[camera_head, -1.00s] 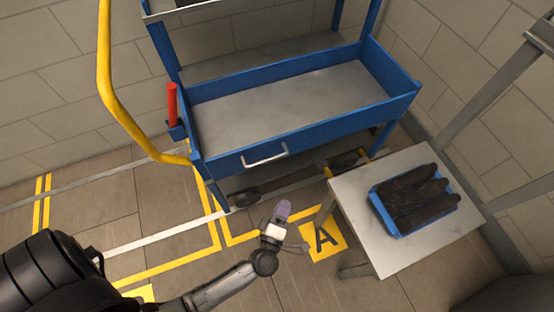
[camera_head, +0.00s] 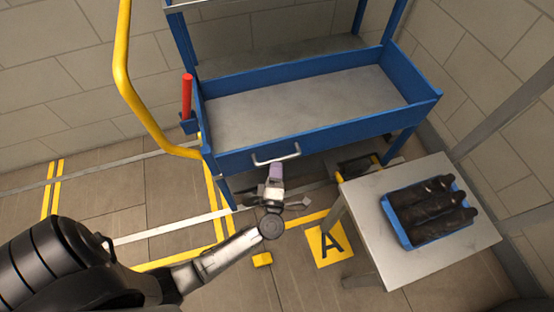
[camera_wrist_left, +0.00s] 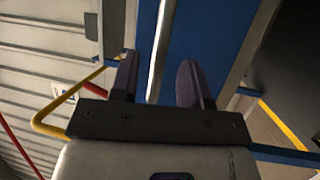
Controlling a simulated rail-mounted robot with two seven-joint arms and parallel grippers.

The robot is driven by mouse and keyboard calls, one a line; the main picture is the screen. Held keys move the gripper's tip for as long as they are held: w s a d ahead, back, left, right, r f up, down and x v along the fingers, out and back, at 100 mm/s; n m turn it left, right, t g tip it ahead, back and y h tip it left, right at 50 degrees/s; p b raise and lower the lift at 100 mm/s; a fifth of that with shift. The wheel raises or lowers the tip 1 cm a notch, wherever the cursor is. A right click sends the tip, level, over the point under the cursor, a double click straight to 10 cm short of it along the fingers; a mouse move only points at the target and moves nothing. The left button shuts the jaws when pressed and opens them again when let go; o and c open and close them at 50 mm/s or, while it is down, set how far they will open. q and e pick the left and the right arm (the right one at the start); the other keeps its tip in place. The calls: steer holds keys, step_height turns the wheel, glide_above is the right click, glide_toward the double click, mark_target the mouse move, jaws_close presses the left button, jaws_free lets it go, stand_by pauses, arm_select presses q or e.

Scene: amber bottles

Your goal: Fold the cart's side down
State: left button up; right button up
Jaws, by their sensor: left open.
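The cart's side is the blue front panel (camera_head: 325,138) of the cart's tray; it stands upright. A silver bar handle (camera_head: 276,155) is fixed on its outer face. My left gripper (camera_head: 276,171) is right at the handle, just below it in the head view. In the left wrist view the two dark fingers are apart, and the handle bar (camera_wrist_left: 161,45) runs between them without a visible grip. The blue panel (camera_wrist_left: 215,45) lies behind the bar there. My right gripper is not in view.
The cart has a yellow push rail (camera_head: 123,75) and a red lever (camera_head: 187,95) at its left. A grey table (camera_head: 370,235) with a blue crate (camera_head: 405,240) of dark bottles stands close on the right. Floor at the front left is open, with yellow markings.

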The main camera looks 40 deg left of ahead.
mark_target(277, 158)
arm_select(q)
steer(key=shift+b+x, duration=0.35)
steer(key=shift+x, duration=1.65)
jaws_close()
